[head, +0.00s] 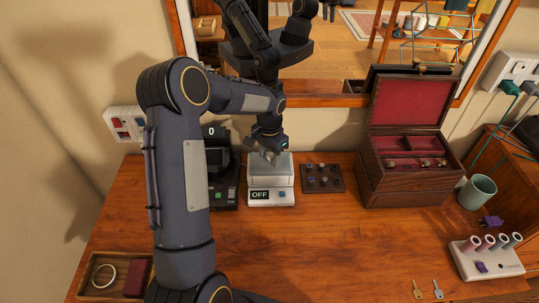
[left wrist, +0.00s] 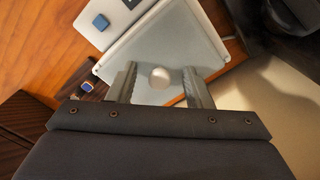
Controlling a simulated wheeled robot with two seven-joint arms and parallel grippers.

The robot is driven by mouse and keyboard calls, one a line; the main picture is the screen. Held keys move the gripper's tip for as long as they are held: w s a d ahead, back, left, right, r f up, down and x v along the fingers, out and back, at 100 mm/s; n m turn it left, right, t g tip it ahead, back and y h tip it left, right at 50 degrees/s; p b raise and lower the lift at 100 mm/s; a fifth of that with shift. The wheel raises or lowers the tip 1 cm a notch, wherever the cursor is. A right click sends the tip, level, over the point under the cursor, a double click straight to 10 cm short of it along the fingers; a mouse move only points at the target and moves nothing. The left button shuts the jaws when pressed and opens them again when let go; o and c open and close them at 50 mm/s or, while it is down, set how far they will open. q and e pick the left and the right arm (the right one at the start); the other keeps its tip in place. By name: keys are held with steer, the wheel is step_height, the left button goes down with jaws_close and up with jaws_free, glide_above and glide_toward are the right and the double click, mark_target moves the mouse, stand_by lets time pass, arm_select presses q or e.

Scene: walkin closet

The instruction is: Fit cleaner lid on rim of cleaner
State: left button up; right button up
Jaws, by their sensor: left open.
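The cleaner (head: 271,197) is a small white box with an "OFF" display and a blue button, standing towards the back of the wooden table. Its pale translucent lid (head: 270,168) lies over the top of it; whether it is fully seated cannot be told. In the left wrist view the lid (left wrist: 185,45) shows a round silver knob (left wrist: 161,77). My left gripper (head: 267,155) is right above the lid. In the left wrist view its open fingers (left wrist: 160,84) stand on either side of the knob, apart from it. My right gripper is not in view.
A black device (head: 221,185) stands close to the left of the cleaner. A dark tray of small pieces (head: 322,178) and an open jewelry box (head: 405,165) stand to the right. A mirror rises behind. The table's front middle is clear; keys (head: 418,289) lie front right.

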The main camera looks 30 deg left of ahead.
arm_select(q)
step_height(320, 180, up, 7)
steer(key=shift+r+b, duration=0.2)
steer(key=shift+b, duration=0.2)
steer(key=shift+r, duration=0.2)
stand_by(0.3)
steer(key=shift+s+r, duration=0.15)
steer(key=shift+r, duration=0.1)
steer(key=s+d+r+n+t+h, duration=0.1)
steer(key=s+d+r, duration=0.2)
steer(key=s, duration=0.4)
steer(key=s+d+r+n+t+h, duration=0.1)
steer(key=s+d+r+t, duration=0.1)
steer(key=s+r, duration=0.35)
steer(key=s+d+r+n+t+h, duration=0.1)
steer(key=s+d, duration=0.2)
steer(key=s, duration=0.6)
steer(key=s+d+f+n+t, duration=0.1)
steer(key=s+d+f, duration=0.1)
steer(key=s, duration=0.5)
steer(key=shift+d+f+t+h, duration=0.15)
steer(key=shift+d+t+h, duration=0.2)
steer(key=shift+d, duration=0.5)
